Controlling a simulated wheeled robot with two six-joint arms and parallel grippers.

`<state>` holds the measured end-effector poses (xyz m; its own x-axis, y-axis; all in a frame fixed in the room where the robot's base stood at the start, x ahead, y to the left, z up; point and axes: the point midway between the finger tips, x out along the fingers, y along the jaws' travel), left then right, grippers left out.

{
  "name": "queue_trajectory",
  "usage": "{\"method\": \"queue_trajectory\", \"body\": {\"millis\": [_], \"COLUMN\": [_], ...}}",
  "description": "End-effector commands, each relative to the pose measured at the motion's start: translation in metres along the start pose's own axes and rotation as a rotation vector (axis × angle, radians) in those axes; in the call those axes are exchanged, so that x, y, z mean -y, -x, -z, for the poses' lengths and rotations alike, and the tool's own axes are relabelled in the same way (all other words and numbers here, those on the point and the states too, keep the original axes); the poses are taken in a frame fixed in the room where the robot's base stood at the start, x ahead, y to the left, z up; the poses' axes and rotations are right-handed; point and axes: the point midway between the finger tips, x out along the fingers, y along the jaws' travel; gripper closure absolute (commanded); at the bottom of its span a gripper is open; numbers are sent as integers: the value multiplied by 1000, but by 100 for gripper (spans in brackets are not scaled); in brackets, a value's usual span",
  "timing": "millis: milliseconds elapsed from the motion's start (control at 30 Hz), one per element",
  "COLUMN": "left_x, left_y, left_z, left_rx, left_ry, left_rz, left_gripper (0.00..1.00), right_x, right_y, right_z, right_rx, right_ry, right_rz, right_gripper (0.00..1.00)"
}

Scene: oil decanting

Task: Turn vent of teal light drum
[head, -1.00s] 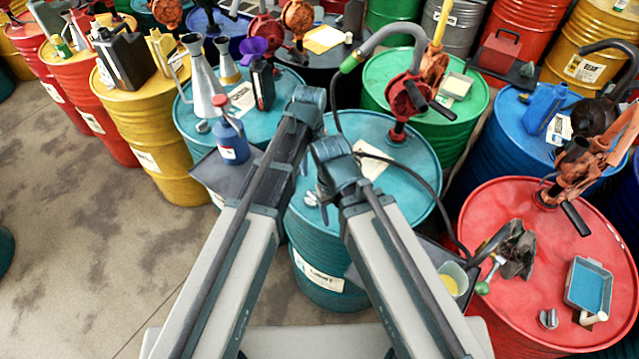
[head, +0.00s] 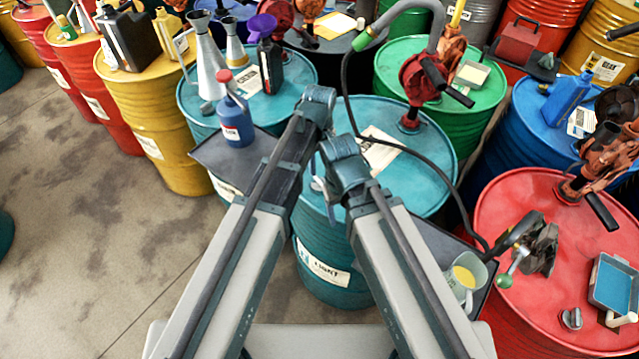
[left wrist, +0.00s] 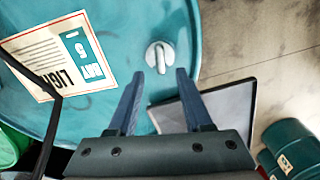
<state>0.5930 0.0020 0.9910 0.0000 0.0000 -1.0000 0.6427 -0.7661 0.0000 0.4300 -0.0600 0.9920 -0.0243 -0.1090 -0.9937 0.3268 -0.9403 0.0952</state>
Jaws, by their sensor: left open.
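The teal light drum (head: 425,150) stands in the middle of the head view, partly behind my arms, with a label reading LIGHT on its side. In the left wrist view its teal top (left wrist: 110,100) fills the left and centre. Its vent, a grey round knob with a raised grip (left wrist: 160,57), sits near the drum's rim. My left gripper (left wrist: 161,73) is open, its two blue fingers apart, with the vent just beyond the fingertips and roughly centred between them. Nothing is between the fingers. My right gripper is not visible.
A printed card (left wrist: 62,55) lies on the drum top, and a black hose (head: 400,148) crosses it. A dark tray (left wrist: 225,112) is beside the drum. A blue bottle (head: 235,120) and a cup of yellow liquid (head: 462,280) stand nearby. Open floor (head: 90,220) lies left.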

Motion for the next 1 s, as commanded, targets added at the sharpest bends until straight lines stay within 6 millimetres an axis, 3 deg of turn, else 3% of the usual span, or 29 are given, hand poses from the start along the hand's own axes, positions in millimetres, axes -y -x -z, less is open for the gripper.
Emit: {"method": "queue_trajectory", "body": {"millis": [33, 333, 767, 1000], "left_x": [0, 0, 0, 0], "left_y": [-15, -53, -60, -60], "left_z": [0, 0, 0, 0], "left_rx": [0, 0, 0, 0], "left_ry": [0, 0, 0, 0], "left_rz": [0, 0, 0, 0], "left_gripper": [50, 50, 50, 90], "right_x": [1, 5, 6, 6], "right_y": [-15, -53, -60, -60], "right_z": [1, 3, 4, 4], "right_rx": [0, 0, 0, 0], "right_ry": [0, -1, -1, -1], "right_rz": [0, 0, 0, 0], "right_gripper": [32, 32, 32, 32]}}
